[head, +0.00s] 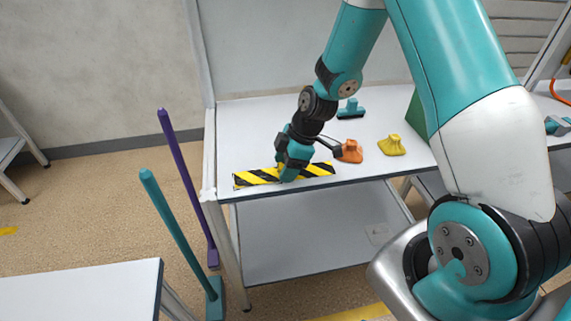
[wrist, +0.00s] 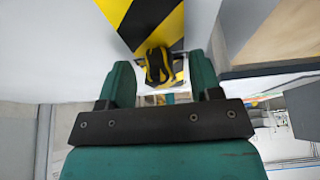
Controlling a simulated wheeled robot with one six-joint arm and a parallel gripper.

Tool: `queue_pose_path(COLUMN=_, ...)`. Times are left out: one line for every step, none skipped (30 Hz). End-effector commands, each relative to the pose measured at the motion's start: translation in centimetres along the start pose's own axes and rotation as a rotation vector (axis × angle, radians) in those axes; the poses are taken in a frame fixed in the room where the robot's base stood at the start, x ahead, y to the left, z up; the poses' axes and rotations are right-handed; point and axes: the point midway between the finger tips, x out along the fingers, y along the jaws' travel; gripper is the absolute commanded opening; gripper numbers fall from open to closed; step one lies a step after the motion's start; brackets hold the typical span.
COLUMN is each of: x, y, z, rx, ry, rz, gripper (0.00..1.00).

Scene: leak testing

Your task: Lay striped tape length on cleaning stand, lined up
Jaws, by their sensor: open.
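The striped tape length (head: 318,169), black and yellow, lies flat on the white top of the stand (head: 250,125), close to its front edge and roughly along it. My gripper (head: 288,174) is at the middle of the tape, pointing down, and hides part of it. In the wrist view the tape (wrist: 145,22) runs up and away, and a small black-and-yellow raised piece (wrist: 158,66) sits between my open fingers (wrist: 161,80). A gap shows beside each finger, clearest on the left. Contact with the tape itself cannot be told.
An orange piece (head: 349,152), a yellow piece (head: 392,145) and a teal brush-like piece (head: 351,109) stand on the top, right of my gripper. Purple (head: 182,165) and teal (head: 170,215) long-handled tools stand left of the stand. The back left of the top is clear.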

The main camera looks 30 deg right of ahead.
Motion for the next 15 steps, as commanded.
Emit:
queue_pose_path(x=0.0, y=0.0, z=0.0, rx=0.000, ry=0.000, rz=0.000, gripper=0.58)
queue_pose_path(x=-0.1, y=0.0, z=0.0, rx=0.000, ry=0.000, rz=0.000, gripper=0.58)
queue_pose_path(x=-0.2, y=0.0, z=0.0, rx=0.000, ry=0.000, rz=0.001, gripper=0.58)
queue_pose_path(x=-0.4, y=0.1, z=0.0, rx=0.000, ry=0.001, rz=0.002, gripper=0.58)
queue_pose_path(x=-0.7, y=0.1, z=0.0, rx=0.000, ry=0.001, rz=0.003, gripper=0.58)
queue_pose_path(x=-1.2, y=0.1, z=0.0, rx=0.000, ry=0.001, rz=0.004, gripper=0.58)
queue_pose_path(x=-1.6, y=0.1, z=0.0, rx=0.000, ry=0.001, rz=0.004, gripper=0.58)
queue_pose_path(x=-2.2, y=0.1, z=0.0, rx=0.000, ry=0.001, rz=0.006, gripper=0.58)
queue_pose_path(x=-3.0, y=0.1, z=0.0, rx=0.000, ry=0.001, rz=0.006, gripper=0.58)
queue_pose_path(x=-3.7, y=0.2, z=0.0, rx=-0.001, ry=0.002, rz=0.007, gripper=0.58)
queue_pose_path(x=-4.4, y=0.2, z=0.0, rx=-0.001, ry=0.002, rz=0.008, gripper=0.58)
queue_pose_path(x=-5.4, y=0.2, z=0.0, rx=0.000, ry=0.002, rz=0.009, gripper=0.58)
queue_pose_path(x=-6.2, y=0.1, z=0.0, rx=0.000, ry=0.001, rz=0.009, gripper=0.58)
queue_pose_path(x=-7.0, y=0.2, z=0.0, rx=0.000, ry=0.001, rz=0.009, gripper=0.58)
queue_pose_path(x=-8.1, y=0.2, z=0.0, rx=0.000, ry=0.001, rz=0.009, gripper=0.58)
